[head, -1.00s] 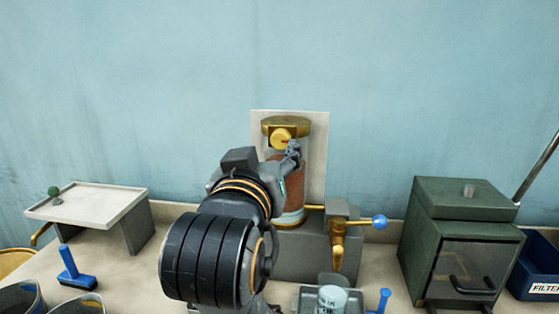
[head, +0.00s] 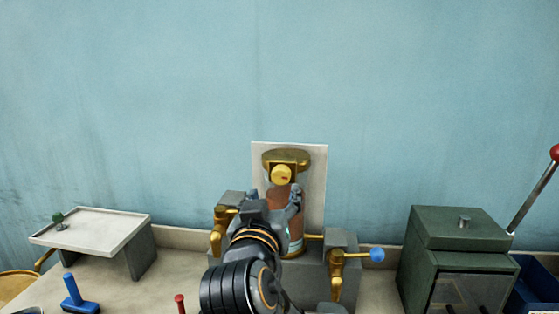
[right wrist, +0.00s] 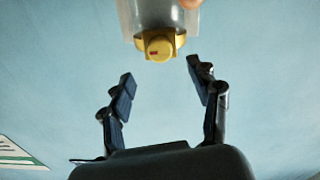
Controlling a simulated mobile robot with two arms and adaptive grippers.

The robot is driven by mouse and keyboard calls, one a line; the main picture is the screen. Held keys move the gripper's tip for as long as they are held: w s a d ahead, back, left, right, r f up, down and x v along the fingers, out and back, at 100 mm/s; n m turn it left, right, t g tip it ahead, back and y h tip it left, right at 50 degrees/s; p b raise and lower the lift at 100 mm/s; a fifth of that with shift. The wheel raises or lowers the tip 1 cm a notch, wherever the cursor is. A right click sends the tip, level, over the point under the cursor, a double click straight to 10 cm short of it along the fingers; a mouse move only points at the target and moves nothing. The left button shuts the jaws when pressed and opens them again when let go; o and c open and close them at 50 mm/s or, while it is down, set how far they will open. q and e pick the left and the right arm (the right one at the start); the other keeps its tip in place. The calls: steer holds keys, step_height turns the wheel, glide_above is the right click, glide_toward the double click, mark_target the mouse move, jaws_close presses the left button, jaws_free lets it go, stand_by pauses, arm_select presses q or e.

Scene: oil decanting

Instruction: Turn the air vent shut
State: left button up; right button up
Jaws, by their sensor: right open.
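The air vent is a round yellow knob (head: 281,175) with a small red mark, under the brass cap of an upright glass cylinder (head: 296,222) holding reddish-brown liquid. The knob also shows in the right wrist view (right wrist: 163,44), at the top middle beyond my fingers. My right gripper (right wrist: 161,78) is open and empty, its two fingers spread apart below the knob in that picture. In the head view my right gripper (head: 283,196) is in front of the cylinder, just below the knob, and hides part of the cylinder. My left gripper is not in view.
A brass tap (head: 218,232) is left of the cylinder. Another tap (head: 337,270), with a blue-ended lever, is right of it. A green box (head: 459,232) stands at right, a raised white tray (head: 93,246) at left. A pale panel (head: 318,180) backs the cylinder.

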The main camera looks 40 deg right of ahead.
mark_target(280, 178)
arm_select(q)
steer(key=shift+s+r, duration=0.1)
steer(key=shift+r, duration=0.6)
arm_select(e)
steer(key=x, duration=0.8)
steer(key=shift+d, duration=0.2)
steer(key=shift+w, duration=0.1)
steer(key=c, duration=1.2)
